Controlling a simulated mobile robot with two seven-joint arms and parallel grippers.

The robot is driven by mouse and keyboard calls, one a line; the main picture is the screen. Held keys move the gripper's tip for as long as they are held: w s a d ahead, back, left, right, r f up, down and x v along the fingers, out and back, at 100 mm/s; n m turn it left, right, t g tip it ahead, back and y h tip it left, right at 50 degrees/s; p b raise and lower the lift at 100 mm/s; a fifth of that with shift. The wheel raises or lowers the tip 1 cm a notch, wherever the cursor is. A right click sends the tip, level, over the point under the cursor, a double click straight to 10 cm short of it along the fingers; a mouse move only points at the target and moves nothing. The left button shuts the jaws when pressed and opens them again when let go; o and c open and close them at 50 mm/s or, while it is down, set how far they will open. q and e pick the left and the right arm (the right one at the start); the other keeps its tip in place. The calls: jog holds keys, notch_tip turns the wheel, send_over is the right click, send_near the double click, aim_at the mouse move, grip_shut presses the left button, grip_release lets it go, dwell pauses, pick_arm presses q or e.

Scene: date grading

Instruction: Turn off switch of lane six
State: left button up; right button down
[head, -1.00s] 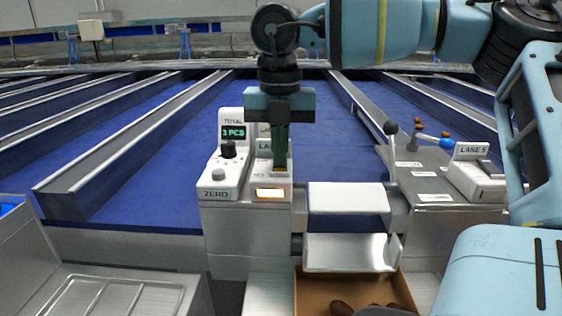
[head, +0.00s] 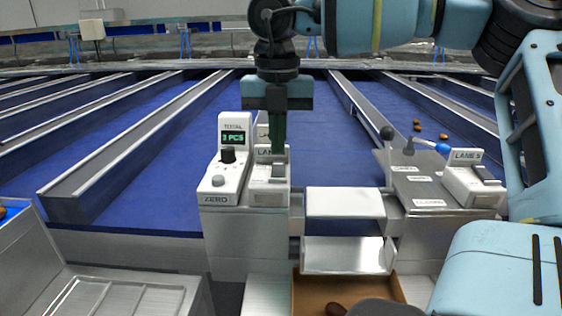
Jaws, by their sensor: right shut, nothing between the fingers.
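A white switch box (head: 262,198) stands on a grey post in the middle, beside the ZERO counter. Its label starts with "LAN"; my gripper hides the lane number. A grey rocker switch (head: 279,170) is on its sloped top, and its front window is unlit. My right gripper (head: 278,152) points down with its fingers shut and empty, directly over or at the rocker. I cannot tell if the tips touch it. My left gripper is out of view.
The counter (head: 226,165) with a black knob reads 3 PCS. A LANE 5 switch box (head: 473,186) stands on the right cabinet, near a black-knobbed lever (head: 388,133). A cardboard box (head: 390,288) holding a date is below. Several dates lie on the blue belt at right.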

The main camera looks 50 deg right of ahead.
aim_at(278, 173)
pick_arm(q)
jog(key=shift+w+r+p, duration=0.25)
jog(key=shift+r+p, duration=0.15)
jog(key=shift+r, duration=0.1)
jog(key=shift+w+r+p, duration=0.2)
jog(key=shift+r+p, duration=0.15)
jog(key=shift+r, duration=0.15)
pick_arm(e)
jog(key=shift+r, duration=1.65)
